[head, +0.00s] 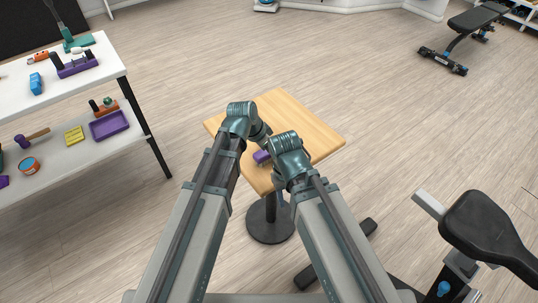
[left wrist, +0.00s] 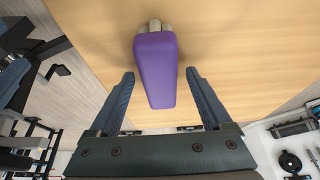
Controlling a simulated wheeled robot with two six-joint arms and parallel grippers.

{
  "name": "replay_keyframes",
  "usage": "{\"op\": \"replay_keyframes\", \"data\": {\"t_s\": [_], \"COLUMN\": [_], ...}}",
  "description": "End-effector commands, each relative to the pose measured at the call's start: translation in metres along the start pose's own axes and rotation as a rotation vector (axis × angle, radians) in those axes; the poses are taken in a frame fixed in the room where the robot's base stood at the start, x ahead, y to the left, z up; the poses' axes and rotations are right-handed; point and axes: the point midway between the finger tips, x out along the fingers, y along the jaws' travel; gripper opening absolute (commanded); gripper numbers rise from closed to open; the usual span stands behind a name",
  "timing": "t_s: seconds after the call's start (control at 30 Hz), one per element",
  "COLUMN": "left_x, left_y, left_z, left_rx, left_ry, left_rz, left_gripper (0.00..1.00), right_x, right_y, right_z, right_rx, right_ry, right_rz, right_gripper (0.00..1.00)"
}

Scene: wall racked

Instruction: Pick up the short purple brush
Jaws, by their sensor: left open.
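The short purple brush (head: 261,156) lies on the wooden table, between my two arms in the head view. In the left wrist view the brush (left wrist: 156,68) shows its purple body and a pale end pointing away. My left gripper (left wrist: 159,72) is open, with one finger on each side of the brush and visible gaps to both. In the head view my left gripper (head: 264,140) is partly hidden by its wrist. My right gripper (head: 281,184) is at the table's near edge, mostly hidden by its own wrist, so its jaws cannot be made out.
The wooden table (head: 300,115) stands on a round dark base; its far part is bare. A white two-level shelf (head: 75,145) at the left holds several tools and a purple tray (head: 109,125). An exercise bike seat (head: 490,230) is at the right, a bench (head: 477,18) far back.

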Motion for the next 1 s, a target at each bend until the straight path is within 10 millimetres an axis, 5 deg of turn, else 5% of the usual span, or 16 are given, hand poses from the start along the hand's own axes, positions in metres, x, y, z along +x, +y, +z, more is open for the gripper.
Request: {"op": "replay_keyframes", "data": {"t_s": [0.77, 1.0], "left_x": [0.0045, 0.0045], "left_y": [0.0000, 0.0000], "left_z": [0.0020, 0.0020], "left_rx": [0.000, 0.000], "left_ry": [0.000, 0.000], "left_rz": [0.000, 0.000], "left_gripper": [0.82, 0.39], "right_x": [0.0049, 0.0049], "right_y": [-0.0005, -0.0005], "right_z": [-0.0003, -0.0003], "right_rx": [0.000, 0.000], "right_ry": [0.000, 0.000], "right_rz": [0.000, 0.000], "right_gripper": [0.50, 0.50]}}
